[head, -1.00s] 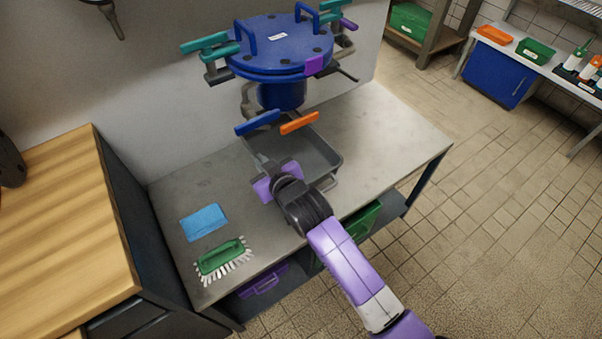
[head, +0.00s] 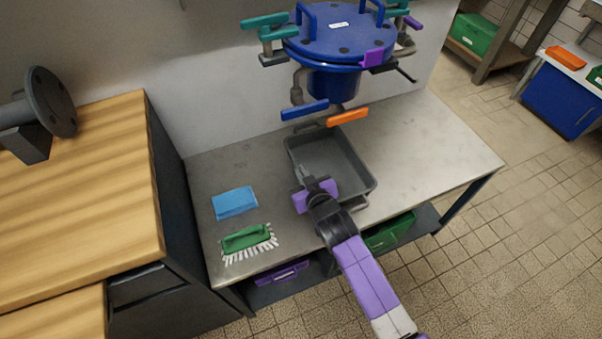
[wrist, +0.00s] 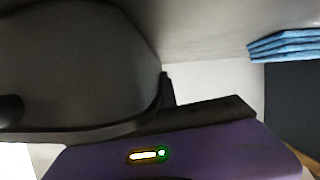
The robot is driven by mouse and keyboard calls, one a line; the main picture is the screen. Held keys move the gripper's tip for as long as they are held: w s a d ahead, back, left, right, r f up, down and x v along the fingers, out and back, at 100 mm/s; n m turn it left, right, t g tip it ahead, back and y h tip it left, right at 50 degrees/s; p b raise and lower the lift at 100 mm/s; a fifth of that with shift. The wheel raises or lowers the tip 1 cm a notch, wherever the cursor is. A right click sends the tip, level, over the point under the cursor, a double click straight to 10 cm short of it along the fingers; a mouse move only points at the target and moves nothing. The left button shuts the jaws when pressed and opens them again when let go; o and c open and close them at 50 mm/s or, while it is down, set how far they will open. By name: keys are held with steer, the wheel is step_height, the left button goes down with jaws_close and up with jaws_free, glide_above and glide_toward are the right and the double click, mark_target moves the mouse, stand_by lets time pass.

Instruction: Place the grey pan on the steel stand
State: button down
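The grey pan (head: 322,158) is a shallow rectangular tray over the steel-topped bench, in front of and partly below the blue vessel. My gripper (head: 307,180) is at the pan's near left side and appears shut on its rim. In the wrist view the grey pan (wrist: 75,60) fills the left side, close to my gripper's dark finger (wrist: 205,112). The contact point is mostly hidden. I cannot tell whether the pan touches the bench. The steel-topped bench (head: 430,150) is the only steel support I can make out; no separate stand shows clearly.
The blue vessel (head: 335,45) with blue and orange handles overhangs the bench. A blue cloth (head: 234,203) and green brush (head: 246,240) lie left of the pan. A wooden-topped cabinet (head: 80,200) with a grey flanged fitting (head: 45,105) stands left. The bench's right side is clear.

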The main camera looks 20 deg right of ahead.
steer(key=c, duration=2)
jaws_free()
steer(key=shift+f, duration=0.15)
steer(key=shift+c, duration=0.2)
steer(key=o, duration=0.4)
steer(key=shift+c, duration=0.2)
steer(key=shift+r, duration=0.3)
steer(key=p+v, duration=0.2)
steer(key=v, duration=1)
steer(key=shift+d+f, duration=0.1)
